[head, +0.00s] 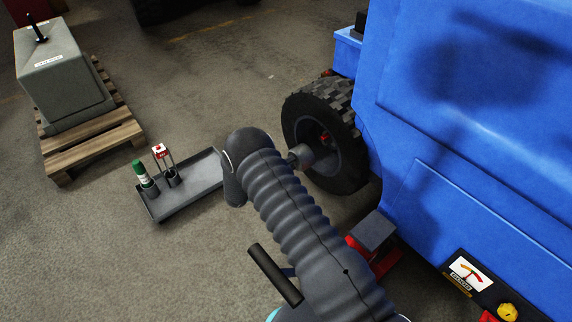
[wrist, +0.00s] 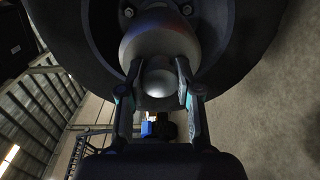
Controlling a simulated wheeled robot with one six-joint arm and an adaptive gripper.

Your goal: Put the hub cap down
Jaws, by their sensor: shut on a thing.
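The hub cap (wrist: 158,38) is a silver-grey dome with a round knob at its near end. In the wrist view my gripper (wrist: 158,84) is shut on the knob, one finger on each side. The cap lies in front of the dark wheel rim, where a few bolts show. I cannot tell whether it touches the hub. In the head view the cap (head: 301,156) shows as a small grey piece between my arm and the wheel (head: 326,133). My gripper is hidden behind my arm there.
A grey tray (head: 190,190) on the floor left of my arm holds a green-capped bottle (head: 143,174) and a red-topped item (head: 160,152); its right part looks bare. A grey block (head: 65,80) stands on a pallet (head: 95,145). The blue machine (head: 470,150) fills the right; a red jack (head: 385,262) stands beside it.

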